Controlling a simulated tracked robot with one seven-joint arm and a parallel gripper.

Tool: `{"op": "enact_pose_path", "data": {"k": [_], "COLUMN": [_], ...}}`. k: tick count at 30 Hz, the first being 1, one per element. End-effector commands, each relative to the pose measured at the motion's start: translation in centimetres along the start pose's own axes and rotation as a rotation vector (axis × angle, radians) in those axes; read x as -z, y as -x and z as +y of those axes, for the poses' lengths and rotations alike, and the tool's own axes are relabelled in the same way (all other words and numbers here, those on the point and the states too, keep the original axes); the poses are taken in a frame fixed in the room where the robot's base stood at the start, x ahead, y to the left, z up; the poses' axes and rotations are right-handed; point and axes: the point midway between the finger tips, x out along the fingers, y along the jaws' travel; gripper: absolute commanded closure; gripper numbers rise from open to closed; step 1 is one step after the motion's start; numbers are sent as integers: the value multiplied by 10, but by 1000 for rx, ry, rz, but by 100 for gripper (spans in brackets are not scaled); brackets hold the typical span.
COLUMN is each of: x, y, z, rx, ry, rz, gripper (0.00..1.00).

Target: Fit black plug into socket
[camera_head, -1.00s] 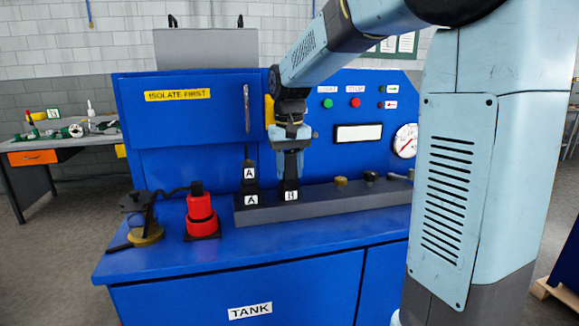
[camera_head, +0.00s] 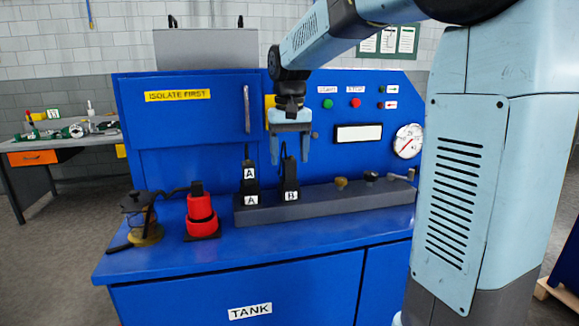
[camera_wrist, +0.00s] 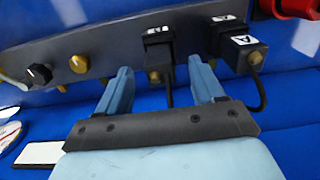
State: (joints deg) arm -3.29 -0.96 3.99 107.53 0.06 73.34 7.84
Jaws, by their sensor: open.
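A black plug (camera_head: 289,173) with a cable rising from its top stands upright at the black socket labelled B (camera_head: 291,195). I cannot tell whether it is fully seated. To its left, another black plug labelled A (camera_head: 249,173) stands on the socket labelled A (camera_head: 251,199). My gripper (camera_head: 289,161) is open and empty, pointing down, its fingers on either side of the B plug's cable and top. In the wrist view, my gripper (camera_wrist: 159,67) shows its fingers spread, with the B block (camera_wrist: 159,48) beyond and between the tips.
The sockets sit on a grey rail (camera_head: 330,197) with several knobs to the right. A red plug-like fitting (camera_head: 200,214) and a dark lantern-like item (camera_head: 138,212) stand left of the rail. A blue panel with buttons and a gauge (camera_head: 408,141) rises behind. The front bench edge is clear.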

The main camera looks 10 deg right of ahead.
Motion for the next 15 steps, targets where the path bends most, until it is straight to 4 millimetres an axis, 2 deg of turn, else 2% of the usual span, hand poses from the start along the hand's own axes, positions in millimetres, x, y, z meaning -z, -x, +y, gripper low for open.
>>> {"op": "enact_pose_path", "data": {"k": [1,9,15], "x": [1,1,1], "y": [11,62,86], "z": [0,0,0], "rx": [1,1,0], "ry": [0,0,-1], "rz": [4,3,1], "gripper": [32,32,32]}}
